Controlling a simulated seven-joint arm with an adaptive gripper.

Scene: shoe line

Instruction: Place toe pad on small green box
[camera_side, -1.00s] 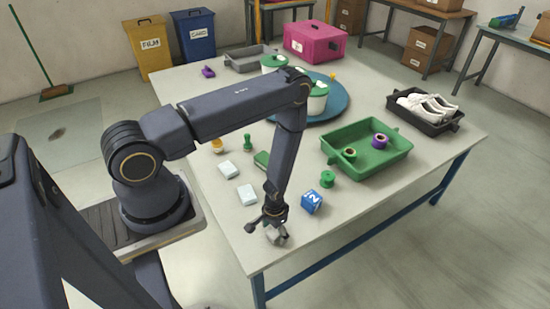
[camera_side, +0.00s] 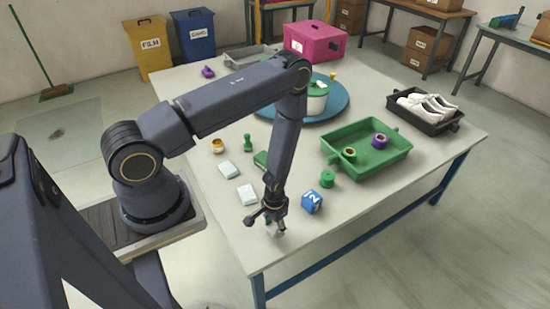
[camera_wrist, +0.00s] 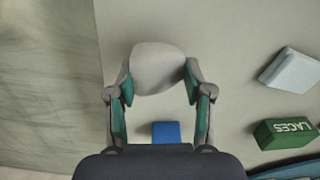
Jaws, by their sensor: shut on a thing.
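My gripper (camera_side: 273,225) is near the front edge of the table in the side view. In the wrist view my gripper (camera_wrist: 158,82) is shut on the toe pad (camera_wrist: 157,64), a grey, rounded piece held between its fingertips. The toe pad also shows small and pale below my gripper in the side view (camera_side: 275,231). The small green box (camera_wrist: 285,133), marked LACES, lies at the right of the wrist view. In the side view the small green box (camera_side: 260,158) is partly hidden behind my arm.
A blue cube (camera_side: 312,201) and a green spool (camera_side: 327,179) stand right of my gripper. Two white boxes (camera_side: 247,195) (camera_side: 228,169) and a green stamp-like piece (camera_side: 247,143) stand left. A green tray (camera_side: 393,168) lies farther right.

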